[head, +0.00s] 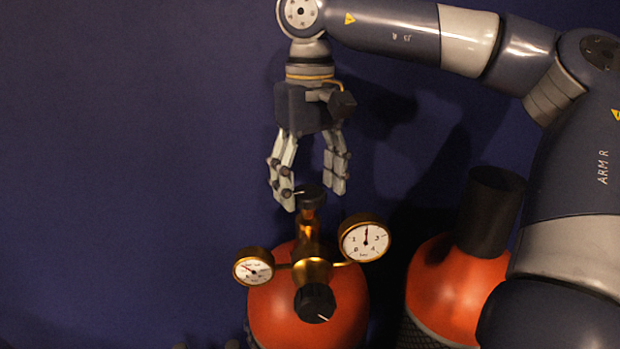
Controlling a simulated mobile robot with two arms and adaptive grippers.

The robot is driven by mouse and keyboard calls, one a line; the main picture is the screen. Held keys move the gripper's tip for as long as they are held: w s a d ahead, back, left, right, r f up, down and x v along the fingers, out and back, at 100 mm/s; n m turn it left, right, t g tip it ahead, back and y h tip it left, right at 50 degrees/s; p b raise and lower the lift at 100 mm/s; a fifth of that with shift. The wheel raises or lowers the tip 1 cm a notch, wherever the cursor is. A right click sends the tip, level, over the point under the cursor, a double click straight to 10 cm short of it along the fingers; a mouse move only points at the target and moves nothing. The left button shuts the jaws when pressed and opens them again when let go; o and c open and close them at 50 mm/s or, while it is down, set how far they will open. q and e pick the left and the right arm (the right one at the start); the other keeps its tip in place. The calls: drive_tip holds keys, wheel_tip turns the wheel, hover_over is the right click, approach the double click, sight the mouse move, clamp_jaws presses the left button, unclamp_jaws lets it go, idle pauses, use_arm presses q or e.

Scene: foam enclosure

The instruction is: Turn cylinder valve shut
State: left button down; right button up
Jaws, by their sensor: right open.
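An orange-red gas cylinder (345,300) stands at the lower middle of the head view. A brass regulator (312,270) sits on it, with a small round gauge (253,266) at left and a larger gauge (365,241) at right. A dark knob (315,303) with a white mark faces me. A dark valve knob (309,196) tops the brass stem. My right gripper (314,200) points down, open, its fingers apart on either side of the top knob. I cannot tell whether they touch it.
A second orange-red cylinder (440,285) with a black cap (490,212) stands at the right, partly behind my right arm. A plain dark blue wall (120,150) fills the background. The left side is clear.

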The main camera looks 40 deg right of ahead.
drive_tip(key=shift+w+f, duration=0.1)
drive_tip(key=shift+f, duration=0.05)
drive_tip(key=c, duration=1.1)
use_arm(q)
drive_tip(key=shift+s+a+f, duration=0.1)
drive_tip(key=shift+s, duration=0.9)
use_arm(e)
drive_tip(key=shift+o, duration=0.2)
